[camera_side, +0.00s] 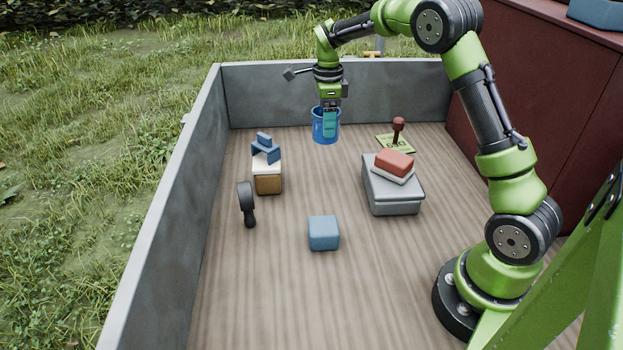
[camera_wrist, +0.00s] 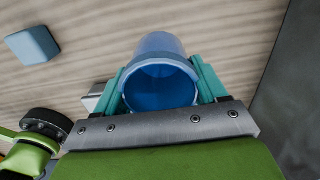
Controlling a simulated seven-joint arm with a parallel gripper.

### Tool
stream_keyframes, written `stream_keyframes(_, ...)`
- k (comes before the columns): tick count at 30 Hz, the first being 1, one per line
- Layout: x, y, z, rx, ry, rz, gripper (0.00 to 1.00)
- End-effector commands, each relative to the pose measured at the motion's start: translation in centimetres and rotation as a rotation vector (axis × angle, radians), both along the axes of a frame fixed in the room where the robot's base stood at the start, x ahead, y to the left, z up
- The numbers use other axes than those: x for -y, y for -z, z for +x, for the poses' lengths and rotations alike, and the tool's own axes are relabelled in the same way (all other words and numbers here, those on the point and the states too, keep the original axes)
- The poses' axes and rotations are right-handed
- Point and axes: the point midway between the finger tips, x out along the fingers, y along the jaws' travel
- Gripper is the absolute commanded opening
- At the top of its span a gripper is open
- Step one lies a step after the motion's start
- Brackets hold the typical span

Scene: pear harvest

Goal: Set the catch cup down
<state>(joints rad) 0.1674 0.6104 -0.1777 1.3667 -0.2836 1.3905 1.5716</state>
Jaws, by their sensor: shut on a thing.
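The catch cup (camera_side: 318,128) is a blue, open-topped cup near the far wall of the truck bed. My gripper (camera_side: 330,122) is shut on it, with the teal fingers at the cup. In the wrist view the cup (camera_wrist: 160,52) sits upright between the two teal fingers of my gripper (camera_wrist: 160,88), and its open mouth faces the camera. The inside looks empty. I cannot tell whether the cup's base touches the bed floor or hangs above it.
A blue block (camera_side: 323,233) lies mid-floor. A grey case (camera_side: 392,190) with a red block (camera_side: 394,162) stands right, near a red-knobbed stamp (camera_side: 398,128). Grey walls (camera_side: 335,92) enclose the bed.

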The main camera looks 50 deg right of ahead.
Motion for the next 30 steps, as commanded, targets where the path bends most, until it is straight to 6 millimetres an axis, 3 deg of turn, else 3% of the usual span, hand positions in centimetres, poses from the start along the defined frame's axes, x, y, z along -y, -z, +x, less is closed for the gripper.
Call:
stream_keyframes(4,1.5,0.9,0.1,-0.003,0.037,0.000,0.42)
stream_keyframes(10,1.5,4.6,0.1,-0.003,0.039,0.000,0.42)
stream_keyframes(21,1.4,9.1,0.1,-0.002,0.036,0.001,0.42)
stream_keyframes(30,1.5,9.9,0.1,0.001,0.037,-0.001,0.42)
